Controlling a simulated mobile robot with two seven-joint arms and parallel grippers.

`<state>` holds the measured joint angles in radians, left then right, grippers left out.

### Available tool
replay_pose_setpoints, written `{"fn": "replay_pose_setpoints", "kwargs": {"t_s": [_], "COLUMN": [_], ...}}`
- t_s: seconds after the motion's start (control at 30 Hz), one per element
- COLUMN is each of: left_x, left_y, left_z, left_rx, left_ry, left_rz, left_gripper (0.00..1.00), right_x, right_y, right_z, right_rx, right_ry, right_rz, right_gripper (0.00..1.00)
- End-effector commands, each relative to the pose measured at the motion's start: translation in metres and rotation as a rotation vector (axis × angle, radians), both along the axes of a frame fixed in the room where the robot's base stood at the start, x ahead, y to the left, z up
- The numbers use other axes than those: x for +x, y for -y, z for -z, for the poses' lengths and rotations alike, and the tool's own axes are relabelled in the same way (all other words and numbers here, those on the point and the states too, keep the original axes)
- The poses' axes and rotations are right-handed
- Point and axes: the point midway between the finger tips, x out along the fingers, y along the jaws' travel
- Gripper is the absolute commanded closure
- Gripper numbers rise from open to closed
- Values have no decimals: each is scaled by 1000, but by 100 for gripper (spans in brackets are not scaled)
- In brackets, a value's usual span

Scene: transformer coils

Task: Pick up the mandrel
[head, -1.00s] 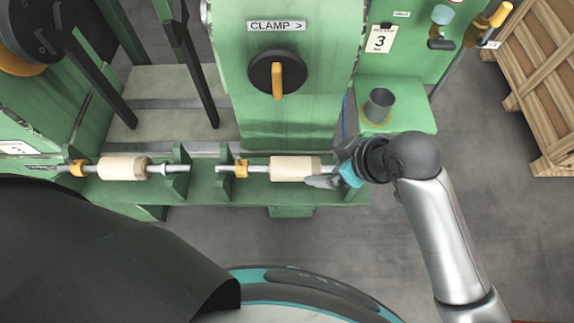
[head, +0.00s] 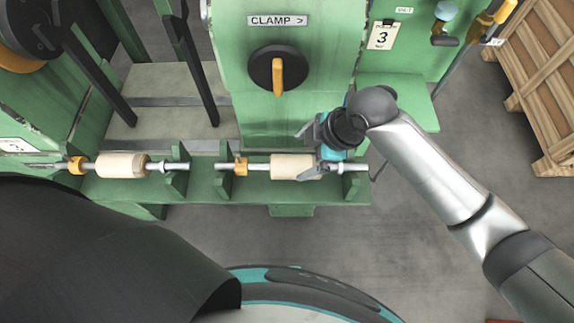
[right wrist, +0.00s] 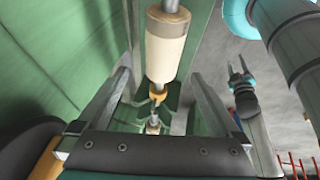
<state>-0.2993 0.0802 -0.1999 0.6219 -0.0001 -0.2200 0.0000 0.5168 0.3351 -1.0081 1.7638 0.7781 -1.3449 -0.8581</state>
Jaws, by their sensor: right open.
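Two mandrels rest in a row on the green rack in the head view. Each is a steel rod with a cream sleeve and an orange collar: the left mandrel (head: 122,165) and the right mandrel (head: 284,166). My right gripper (head: 314,158) is open over the right mandrel, by the right end of its sleeve, and covers part of it. In the right wrist view, the right mandrel (right wrist: 165,48) runs between the spread fingers (right wrist: 163,98); no grip shows. My left gripper (right wrist: 238,68) shows small in the right wrist view, its fingers apart.
The green rack (head: 215,190) has upright supports under the rods. The green machine with a black clamp knob (head: 279,70) rises behind it. A wooden crate (head: 545,80) stands at the right. The grey floor in front of the rack is clear.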

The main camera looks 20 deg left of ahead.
Motion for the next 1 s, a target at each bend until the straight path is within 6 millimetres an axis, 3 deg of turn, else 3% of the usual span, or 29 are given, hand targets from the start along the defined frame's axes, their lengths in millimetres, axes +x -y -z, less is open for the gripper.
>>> {"fn": "replay_pose_setpoints", "kwargs": {"t_s": [0.63,0.97,1.0], "left_x": [-1,-1,-1], "left_y": [0,-1,-1], "left_z": [14,15,15], "left_rx": [1,1,1], "left_ry": [-2,-3,-3], "left_rz": [1,0,0], "left_gripper": [50,50,50], "right_x": [-1,0,0], "right_y": [-32,-34,-34], "right_z": [66,71,71], "right_rx": [0,1,1], "right_ry": [0,1,1], "right_rz": [1,2,2], "right_gripper": [0,0,3]}}
